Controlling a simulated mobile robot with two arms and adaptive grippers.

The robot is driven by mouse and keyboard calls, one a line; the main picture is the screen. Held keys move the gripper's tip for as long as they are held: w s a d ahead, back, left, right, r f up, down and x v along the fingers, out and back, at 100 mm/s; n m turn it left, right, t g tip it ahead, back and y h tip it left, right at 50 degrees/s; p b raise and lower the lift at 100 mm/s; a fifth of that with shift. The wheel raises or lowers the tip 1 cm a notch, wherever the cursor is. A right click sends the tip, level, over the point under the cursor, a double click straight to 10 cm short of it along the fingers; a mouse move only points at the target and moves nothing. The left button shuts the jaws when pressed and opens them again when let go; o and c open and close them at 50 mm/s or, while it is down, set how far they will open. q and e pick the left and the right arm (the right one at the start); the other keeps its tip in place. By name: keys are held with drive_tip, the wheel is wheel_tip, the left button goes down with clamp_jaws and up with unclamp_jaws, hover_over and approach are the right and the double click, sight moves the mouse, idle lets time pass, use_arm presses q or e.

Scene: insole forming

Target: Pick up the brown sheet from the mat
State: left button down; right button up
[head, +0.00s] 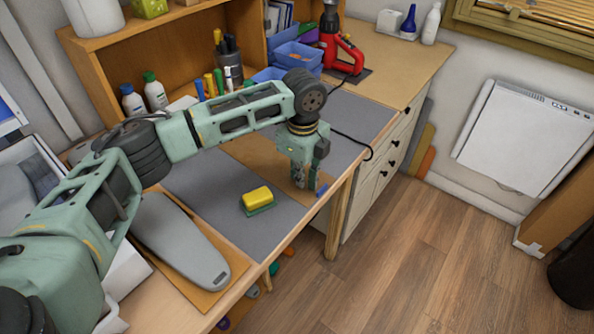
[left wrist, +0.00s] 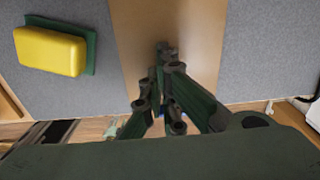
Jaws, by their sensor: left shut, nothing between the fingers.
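The brown sheet (head: 250,152) lies flat across the grey mat (head: 205,186), reaching towards the table's front edge. Part of it is hidden behind my left arm and gripper. My left gripper (head: 303,186) points down over the sheet's front part. In the left wrist view, the sheet (left wrist: 138,35) runs up the middle with grey mat on both sides. The gripper's fingers (left wrist: 163,60) are together over it, with nothing between them. I cannot tell whether the fingertips touch the sheet. My right gripper is not in view.
A yellow and green sponge (head: 257,197) sits on the mat left of the gripper. A grey insole-shaped form (head: 178,240) lies further left. A red tool (head: 345,55) stands behind, with a cable along the right. A small blue item (head: 321,190) is near the front edge.

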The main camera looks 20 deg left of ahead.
sight(324, 190)
use_arm(q)
drive_tip(key=shift+s, duration=0.1)
drive_tip(key=shift+s+d+r+p, duration=0.1)
drive_tip(key=shift+d+r+p, duration=0.05)
drive_tip(key=shift+d+p, duration=0.25)
drive_tip(key=d+p, duration=0.1)
drive_tip(key=s+d+p, duration=0.1)
drive_tip(key=d, duration=0.1)
drive_tip(key=d+p, duration=0.1)
drive_tip(key=d, duration=0.1)
drive_tip(key=shift+s+p, duration=0.3)
drive_tip(key=shift+s, duration=0.05)
drive_tip(key=shift+s+d, duration=0.15)
drive_tip(key=shift+d, duration=0.2)
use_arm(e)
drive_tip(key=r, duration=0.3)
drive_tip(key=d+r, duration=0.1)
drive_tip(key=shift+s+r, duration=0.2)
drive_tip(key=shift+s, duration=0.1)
use_arm(q)
drive_tip(key=shift+a, duration=0.15)
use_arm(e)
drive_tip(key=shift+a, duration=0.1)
